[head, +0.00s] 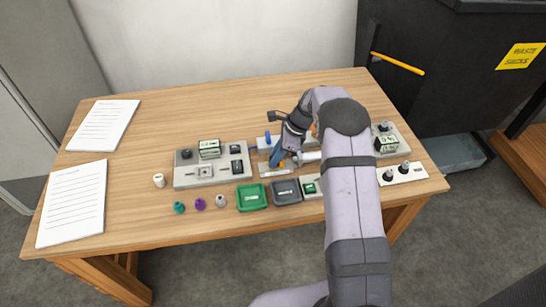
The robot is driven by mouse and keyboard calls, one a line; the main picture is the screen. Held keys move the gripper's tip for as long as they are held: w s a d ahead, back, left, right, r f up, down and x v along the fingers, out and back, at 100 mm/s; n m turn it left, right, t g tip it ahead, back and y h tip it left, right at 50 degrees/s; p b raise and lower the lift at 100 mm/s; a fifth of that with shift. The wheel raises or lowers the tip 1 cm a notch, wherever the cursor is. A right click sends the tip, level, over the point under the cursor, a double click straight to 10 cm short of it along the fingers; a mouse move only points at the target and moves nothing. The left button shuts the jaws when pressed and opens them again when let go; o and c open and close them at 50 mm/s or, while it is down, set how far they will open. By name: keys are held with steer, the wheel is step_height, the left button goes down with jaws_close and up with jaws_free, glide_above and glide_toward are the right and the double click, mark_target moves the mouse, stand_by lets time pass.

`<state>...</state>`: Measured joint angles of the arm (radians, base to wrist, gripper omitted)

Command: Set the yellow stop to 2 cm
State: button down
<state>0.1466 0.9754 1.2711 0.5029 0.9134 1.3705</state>
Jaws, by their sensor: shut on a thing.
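My gripper (277,158) points down onto a small grey fixture with a ruler-like pale strip (277,173) along its front, near the middle of the table. A small bit of the yellow stop (283,163) shows right at my fingertips. My gripper is shut on it, and the fingers and my arm hide most of it. A blue upright piece (267,138) stands at the back of the fixture, left of my gripper. A pale cylinder (308,157) lies to the right, partly behind my arm. The scale marks are too small to read, so the stop's setting cannot be told.
A grey device panel (212,172) stands close on the left. A green tray (251,198) and a dark grey tray (286,192) lie in front. Small coloured knobs, papers (72,203) and a white panel with black knobs (402,174) surround them.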

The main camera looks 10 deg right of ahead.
steer(key=shift+d, duration=0.95)
steer(key=c, duration=1.5)
jaws_free()
steer(key=shift+c, duration=0.2)
steer(key=shift+r, duration=0.15)
steer(key=b+v, duration=0.2)
steer(key=v, duration=0.5)
steer(key=shift+d, duration=0.2)
steer(key=s+a+n+h, duration=0.1)
steer(key=s+n+h, duration=0.1)
steer(key=s+n, duration=0.8)
steer(key=s+a+r+n+g+h, duration=0.1)
steer(key=s+a+n+h, duration=0.1)
steer(key=s+n, duration=0.9)
steer(key=s, duration=1)
steer(key=shift+s+r, duration=0.2)
steer(key=shift+s, duration=0.1)
